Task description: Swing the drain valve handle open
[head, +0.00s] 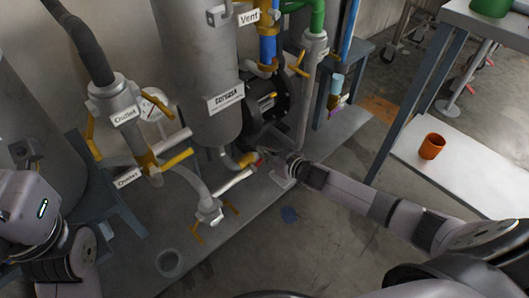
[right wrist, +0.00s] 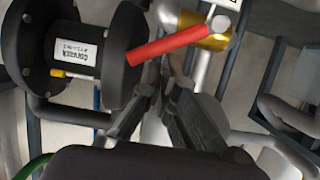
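The red drain valve handle (head: 259,163) is a short straight lever low by the grey tank's outlet pipe. In the right wrist view the red handle (right wrist: 165,45) slants across a brass-coloured valve body (right wrist: 205,36). My right gripper (head: 274,158) is at the handle's right side in the head view.
A black motor or pump (head: 264,104) stands close behind my right gripper. Other valves with yellow handles, an Outlet pipe (head: 118,98) and a hose valve (head: 209,209) are on the left.

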